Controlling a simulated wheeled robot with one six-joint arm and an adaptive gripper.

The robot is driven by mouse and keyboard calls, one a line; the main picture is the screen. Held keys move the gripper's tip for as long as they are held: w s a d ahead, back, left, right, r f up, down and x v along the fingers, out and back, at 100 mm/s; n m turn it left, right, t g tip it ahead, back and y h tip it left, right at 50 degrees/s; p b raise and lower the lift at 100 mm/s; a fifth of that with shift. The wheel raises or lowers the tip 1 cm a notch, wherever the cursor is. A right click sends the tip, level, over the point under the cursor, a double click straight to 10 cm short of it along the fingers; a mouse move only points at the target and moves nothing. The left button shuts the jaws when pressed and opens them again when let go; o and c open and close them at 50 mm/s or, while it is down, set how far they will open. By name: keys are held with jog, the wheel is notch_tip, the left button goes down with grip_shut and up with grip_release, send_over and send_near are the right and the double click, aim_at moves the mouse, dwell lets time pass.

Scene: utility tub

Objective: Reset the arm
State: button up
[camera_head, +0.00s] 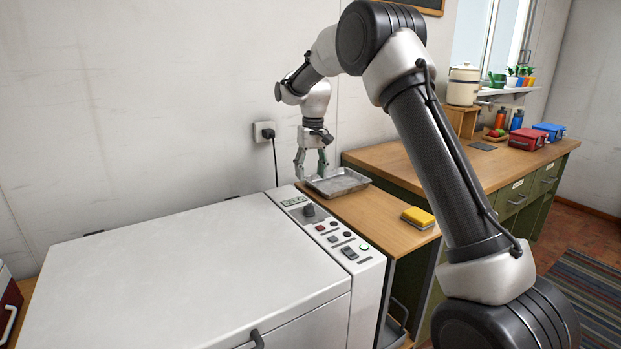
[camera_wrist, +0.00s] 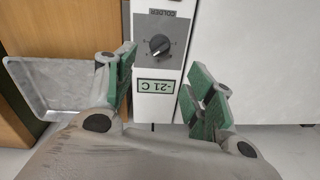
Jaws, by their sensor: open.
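My gripper (camera_head: 312,164) points down just above the left end of a grey metal tray (camera_head: 340,182). The tray lies on a wooden shelf (camera_head: 377,208) beside a white chest freezer (camera_head: 190,265). In the wrist view my gripper (camera_wrist: 166,95) is open, its green-padded fingers apart with nothing between them. The tray (camera_wrist: 62,82) shows at the left of that view. Beyond the fingers is the freezer's control panel (camera_wrist: 161,30), with a dial and a display reading -21 C. The freezer lid is shut.
A yellow sponge (camera_head: 418,217) lies at the shelf's right end. A wall socket (camera_head: 264,131) with a plugged cord is behind my gripper. The freezer lid is clear.

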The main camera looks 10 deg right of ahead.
jog(key=s+d+f+g, duration=0.1)
jog(key=s+d+f, duration=0.15)
jog(key=s, duration=0.45)
jog(key=s+d+r+t, duration=0.1)
jog(key=s+d+r, duration=0.3)
jog(key=s, duration=0.8)
jog(key=s+d+r+m+t, duration=0.1)
jog(key=s+r, duration=0.4)
jog(key=s, duration=0.7)
jog(key=s+d+r+t, duration=0.3)
jog(key=s+d, duration=0.3)
jog(key=s, duration=0.7)
jog(key=shift+d+r+h, duration=0.3)
jog(key=shift+d+r, duration=0.05)
jog(key=shift+r, duration=0.4)
